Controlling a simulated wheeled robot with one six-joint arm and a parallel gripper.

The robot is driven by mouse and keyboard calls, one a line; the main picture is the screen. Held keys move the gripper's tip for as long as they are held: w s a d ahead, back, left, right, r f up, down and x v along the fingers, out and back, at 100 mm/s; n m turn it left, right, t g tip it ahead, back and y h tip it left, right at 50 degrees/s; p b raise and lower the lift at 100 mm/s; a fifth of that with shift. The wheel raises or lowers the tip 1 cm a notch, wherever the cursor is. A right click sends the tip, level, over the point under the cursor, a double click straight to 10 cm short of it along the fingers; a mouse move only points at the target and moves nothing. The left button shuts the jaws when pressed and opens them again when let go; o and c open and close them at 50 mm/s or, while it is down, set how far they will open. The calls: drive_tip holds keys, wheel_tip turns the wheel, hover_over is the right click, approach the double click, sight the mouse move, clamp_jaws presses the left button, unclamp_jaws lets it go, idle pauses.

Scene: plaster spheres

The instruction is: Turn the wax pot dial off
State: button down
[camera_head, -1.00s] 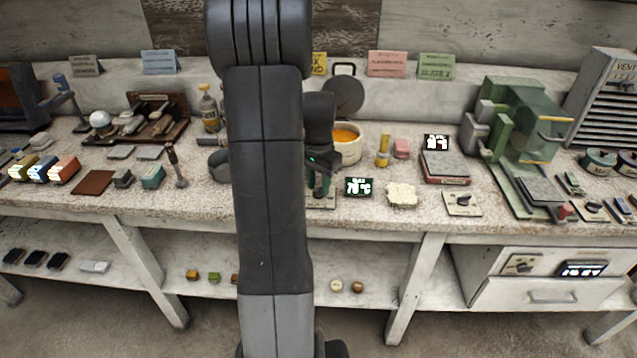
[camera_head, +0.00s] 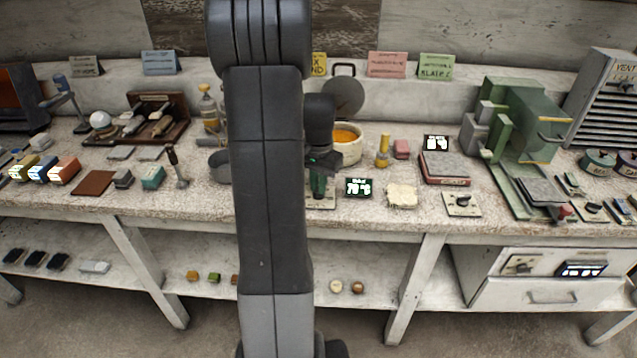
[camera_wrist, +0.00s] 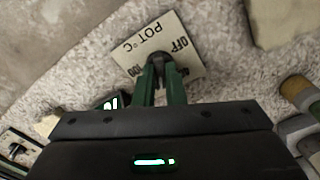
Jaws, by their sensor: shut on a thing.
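The wax pot dial is a dark knob (camera_wrist: 157,60) on a cream plate (camera_wrist: 178,30) in the wrist view. The plate is lettered "POT °C", "OFF" and a number that looks like 100. My gripper (camera_wrist: 161,72) has its two green fingers closed on the knob. Which mark the knob points to is hidden by the fingers. In the head view my gripper (camera_head: 319,182) reaches down to the plate, partly behind my arm. The wax pot (camera_head: 350,152), cream with orange wax, stands just behind it. A small display (camera_head: 359,187) beside the plate reads about 70 °C.
A pale block (camera_head: 402,195) lies right of the display, and another dial plate (camera_head: 462,203) lies farther right. A yellow-capped bottle (camera_head: 383,152) and a pink block (camera_head: 402,148) stand behind. My arm hides the middle of the bench.

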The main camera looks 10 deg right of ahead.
drive_tip(key=n, duration=0.7)
drive_tip(key=shift+p, duration=0.35)
drive_tip(key=n, duration=0.3)
drive_tip(key=shift+n, duration=0.4)
drive_tip(key=n, duration=0.3)
drive_tip(key=shift+n, duration=0.3)
drive_tip(key=n, duration=0.6)
drive_tip(key=shift+p, duration=0.35)
drive_tip(key=n, duration=0.6)
drive_tip(key=c, duration=1.5)
unclamp_jaws()
